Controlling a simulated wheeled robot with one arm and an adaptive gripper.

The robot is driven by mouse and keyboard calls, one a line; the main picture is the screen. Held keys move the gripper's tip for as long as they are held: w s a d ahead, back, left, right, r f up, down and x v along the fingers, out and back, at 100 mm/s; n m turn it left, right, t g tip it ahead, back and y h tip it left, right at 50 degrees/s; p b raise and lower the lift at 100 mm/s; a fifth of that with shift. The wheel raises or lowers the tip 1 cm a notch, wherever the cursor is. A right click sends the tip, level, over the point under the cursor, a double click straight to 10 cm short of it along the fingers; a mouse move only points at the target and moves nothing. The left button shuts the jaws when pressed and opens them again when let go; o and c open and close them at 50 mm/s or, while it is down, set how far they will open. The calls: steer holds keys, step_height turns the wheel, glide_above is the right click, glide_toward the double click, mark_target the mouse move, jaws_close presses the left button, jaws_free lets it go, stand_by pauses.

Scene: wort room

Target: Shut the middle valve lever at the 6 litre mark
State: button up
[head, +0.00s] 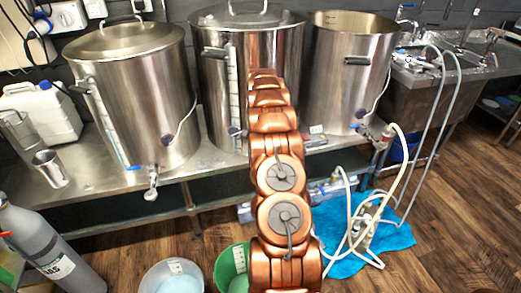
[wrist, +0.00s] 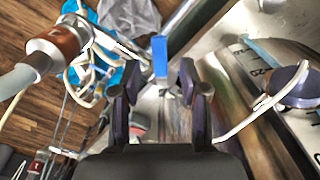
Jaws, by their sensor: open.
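In the wrist view a blue valve lever (wrist: 160,52) stands upright in the picture, between and just beyond the two dark fingertips of my gripper (wrist: 159,75). My gripper is open; I cannot tell whether a finger touches the lever. In the head view my copper-coloured arm covers my gripper and the middle valve. The middle kettle (head: 210,85) is a lidded steel pot with a sight gauge (head: 232,85) on its left side. A marked scale (wrist: 262,77) shows at the right of the wrist view; the liquid level is not readable.
A lidded kettle (head: 130,90) stands left and an open kettle (head: 345,85) right on the steel bench (head: 95,180). White hoses (head: 350,215) lie over a blue cloth (head: 395,240). Buckets, one white (head: 160,272) and one green (head: 225,270), and a grey cylinder (head: 45,250) stand in front.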

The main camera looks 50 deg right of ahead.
step_height(320, 180, up, 9)
stand_by(0.3)
stand_by(0.5)
